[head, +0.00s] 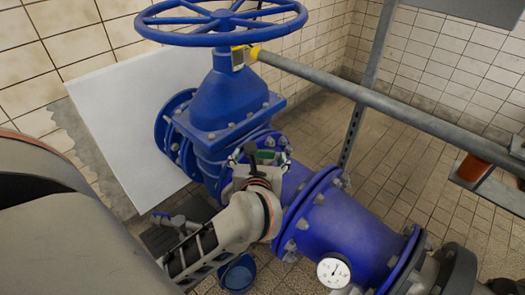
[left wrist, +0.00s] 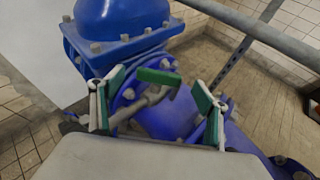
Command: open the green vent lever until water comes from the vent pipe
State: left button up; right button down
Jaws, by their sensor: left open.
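The green vent lever (left wrist: 158,76) shows in the left wrist view, on a small grey fitting (left wrist: 142,105) beside the blue pipe body. My left gripper (left wrist: 155,108) is open, with one green-padded finger on each side of the lever and fitting. Clear space shows between the lever and both fingers. In the head view my left gripper (head: 260,156) is over the blue pipe, just below the big valve body. A small green patch shows there; I cannot tell whether it is the lever or a finger pad. The vent pipe's outlet cannot be made out. My right gripper is out of view.
The blue valve (head: 225,95) with its large handwheel (head: 222,35) stands behind the gripper. A grey rail (head: 370,105) crosses at the right. A pressure gauge (head: 334,271) sits on the pipe. A blue bucket (head: 238,275) stands on the floor below my left arm.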

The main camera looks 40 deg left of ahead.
aim_at(260, 152)
pick_arm(q)
jog(key=b+x, duration=0.1)
jog(key=x, duration=0.3)
jog(key=shift+f, duration=0.2)
jog(key=shift+w+a+f, duration=0.1)
jog(key=shift+w+a, duration=0.25)
jog(key=shift+w, duration=0.1)
jog(key=c, duration=1.1)
